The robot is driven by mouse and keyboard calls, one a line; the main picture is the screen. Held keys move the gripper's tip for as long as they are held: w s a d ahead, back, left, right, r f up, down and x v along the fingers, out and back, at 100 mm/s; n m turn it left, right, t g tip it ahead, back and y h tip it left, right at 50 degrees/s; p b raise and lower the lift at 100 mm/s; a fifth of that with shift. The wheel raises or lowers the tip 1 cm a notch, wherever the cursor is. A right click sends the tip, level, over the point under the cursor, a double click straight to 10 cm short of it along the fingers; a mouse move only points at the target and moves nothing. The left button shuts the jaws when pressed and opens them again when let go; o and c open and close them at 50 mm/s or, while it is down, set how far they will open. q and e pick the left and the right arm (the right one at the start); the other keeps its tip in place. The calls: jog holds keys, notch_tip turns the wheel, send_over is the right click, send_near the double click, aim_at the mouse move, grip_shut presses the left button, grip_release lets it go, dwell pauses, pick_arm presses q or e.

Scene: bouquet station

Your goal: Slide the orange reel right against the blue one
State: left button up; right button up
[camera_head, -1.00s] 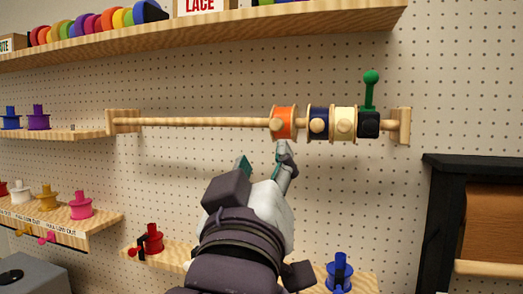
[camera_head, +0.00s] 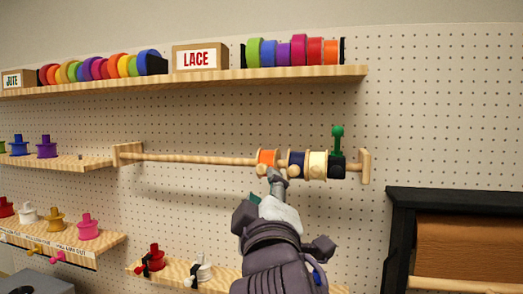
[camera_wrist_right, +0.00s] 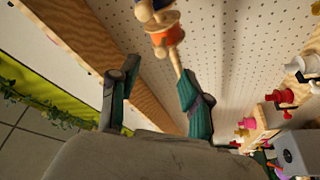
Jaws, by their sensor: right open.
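The orange reel (camera_head: 267,157) hangs on a horizontal wooden rod (camera_head: 200,158), with a narrow gap between it and the dark blue reel (camera_head: 296,158) to its right. My right gripper (camera_head: 276,175) is just below the orange reel and partly overlaps its lower right edge. In the right wrist view the gripper (camera_wrist_right: 158,70) is open with nothing between its fingers, and the orange reel (camera_wrist_right: 163,38) shows beyond the fingertips. I cannot tell whether a finger touches it. My left gripper is not in view.
A cream reel (camera_head: 318,161) and a dark block with a green knob (camera_head: 337,155) sit right of the blue reel. The rod is bare to the left. A ribbon shelf (camera_head: 210,81) runs above; a lower shelf (camera_head: 225,284) holds a red spool (camera_head: 155,259) and a white one.

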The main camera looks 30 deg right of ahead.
aim_at(261, 170)
jog(key=p+x, duration=0.3)
jog(key=p, duration=0.1)
jog(key=shift+w+r, duration=0.25)
jog(key=shift+w, duration=0.05)
jog(key=p+x, duration=0.1)
jog(key=x, duration=0.4)
jog(key=shift+s+d+f+p, duration=0.1)
jog(key=shift+f+p, duration=0.1)
jog(key=shift+p, duration=0.2)
jog(key=shift+w+d, duration=0.2)
jog(key=shift+w, duration=0.35)
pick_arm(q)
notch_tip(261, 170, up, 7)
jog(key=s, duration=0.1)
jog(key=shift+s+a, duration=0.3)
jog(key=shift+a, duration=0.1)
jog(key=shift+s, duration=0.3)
pick_arm(e)
jog(key=shift+s, duration=0.1)
grip_shut()
